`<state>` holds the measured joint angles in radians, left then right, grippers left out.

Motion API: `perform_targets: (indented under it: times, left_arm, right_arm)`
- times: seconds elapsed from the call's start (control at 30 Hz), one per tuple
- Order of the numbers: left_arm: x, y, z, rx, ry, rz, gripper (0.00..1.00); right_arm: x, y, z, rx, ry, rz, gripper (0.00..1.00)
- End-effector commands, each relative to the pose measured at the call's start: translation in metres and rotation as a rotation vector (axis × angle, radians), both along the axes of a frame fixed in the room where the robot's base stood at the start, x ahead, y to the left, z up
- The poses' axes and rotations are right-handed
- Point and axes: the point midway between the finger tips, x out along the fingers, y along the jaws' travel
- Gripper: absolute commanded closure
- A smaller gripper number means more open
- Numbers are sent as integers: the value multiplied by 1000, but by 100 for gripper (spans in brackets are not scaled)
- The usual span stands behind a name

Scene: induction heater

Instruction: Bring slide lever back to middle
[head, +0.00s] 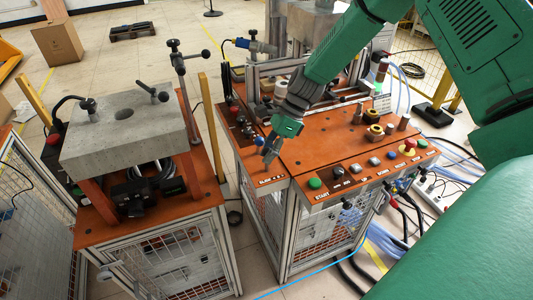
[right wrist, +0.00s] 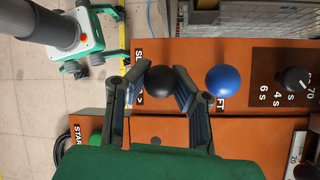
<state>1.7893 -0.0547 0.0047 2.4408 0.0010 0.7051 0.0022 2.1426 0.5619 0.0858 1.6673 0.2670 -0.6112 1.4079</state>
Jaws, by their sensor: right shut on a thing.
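The slide lever's black ball knob (right wrist: 160,77) shows in the right wrist view, beside a partly hidden label that starts with "SL". My right gripper (right wrist: 161,73) is shut on this knob, with one finger on each side. In the head view my right gripper (head: 270,155) reaches down to the left part of the orange control table (head: 330,150), and its fingers hide the black knob. The lever's stem is hidden under the knob, so its exact position along the slide cannot be told. My left gripper is not in view.
A blue ball knob (right wrist: 223,80) stands close to the right of the black one in the right wrist view. A green start button (head: 315,183) and other buttons line the table's front edge. A second bench with a grey block (head: 130,130) stands at left.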

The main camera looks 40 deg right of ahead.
Motion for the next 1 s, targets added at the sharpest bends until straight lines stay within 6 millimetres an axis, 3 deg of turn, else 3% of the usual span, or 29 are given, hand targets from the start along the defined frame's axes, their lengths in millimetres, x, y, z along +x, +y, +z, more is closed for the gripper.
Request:
perform_targets:
  times: [0.17,0.2,0.23,0.27,0.63,1.0]
  left_arm:
    - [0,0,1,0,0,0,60]
    - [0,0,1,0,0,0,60]
    - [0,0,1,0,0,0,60]
    - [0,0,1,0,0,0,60]
    - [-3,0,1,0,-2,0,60]
    - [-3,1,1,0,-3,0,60]
  right_arm:
    - [7,-1,6,-2,-17,-8,100]
    - [7,-1,6,-2,-17,-8,68]
    - [7,-1,6,-1,-16,-7,57]
    - [6,-1,5,-2,-15,-7,54]
    - [4,-5,8,-3,-8,-4,54]
    - [1,-42,70,-3,-12,-4,54]
